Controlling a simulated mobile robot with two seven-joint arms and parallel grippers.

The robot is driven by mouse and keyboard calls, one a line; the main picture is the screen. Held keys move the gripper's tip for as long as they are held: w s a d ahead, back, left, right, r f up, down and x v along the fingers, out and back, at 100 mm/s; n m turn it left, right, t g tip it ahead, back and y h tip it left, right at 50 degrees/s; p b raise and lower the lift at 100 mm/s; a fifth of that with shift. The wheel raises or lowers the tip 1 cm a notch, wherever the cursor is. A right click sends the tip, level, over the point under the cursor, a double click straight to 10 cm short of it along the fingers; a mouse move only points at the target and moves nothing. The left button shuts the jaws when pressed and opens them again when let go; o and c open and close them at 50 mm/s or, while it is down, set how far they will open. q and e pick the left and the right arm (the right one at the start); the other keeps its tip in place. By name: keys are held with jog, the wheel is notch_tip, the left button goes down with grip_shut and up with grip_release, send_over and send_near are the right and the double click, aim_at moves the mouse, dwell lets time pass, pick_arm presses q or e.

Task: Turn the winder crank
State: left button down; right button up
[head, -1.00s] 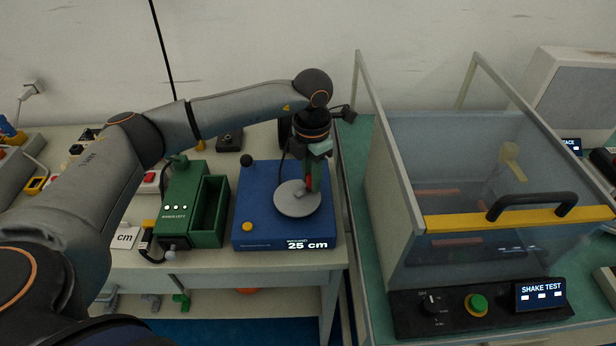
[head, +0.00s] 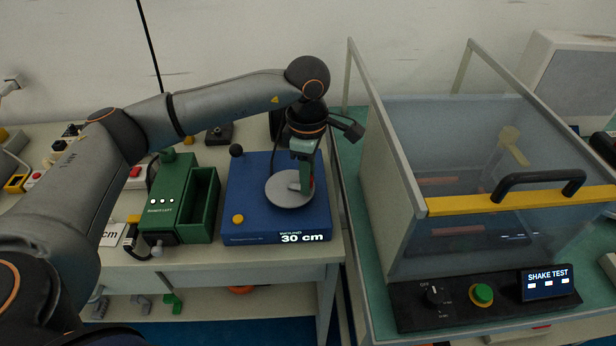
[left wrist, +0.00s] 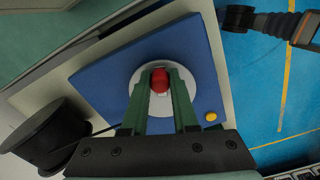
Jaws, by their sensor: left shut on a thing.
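The winder is a blue box (head: 240,215) on the bench with a round grey disc (head: 285,198) on top. Its front display (head: 303,238) reads 30 cm. The red crank knob (left wrist: 159,80) sits over the disc in the left wrist view. My left gripper (head: 303,182) points down over the right part of the disc. Its green fingers (left wrist: 160,76) are shut on the red knob, which is mostly hidden in the head view. My right gripper is not in view.
A green box unit (head: 170,205) stands just left of the winder. A clear-lidded shake-test chamber (head: 400,180) with a yellow bar and black handle (head: 540,183) stands close on the right. A black spool (left wrist: 48,135) shows in the left wrist view.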

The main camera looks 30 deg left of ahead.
pick_arm(q)
jog(key=shift+s+m+b, duration=0.3)
jog(key=shift+m+b, duration=0.05)
jog(key=shift+m, duration=0.65)
jog(key=c, duration=0.7)
grip_release()
notch_tip(320, 180, up, 13)
jog(key=shift+f, duration=0.2)
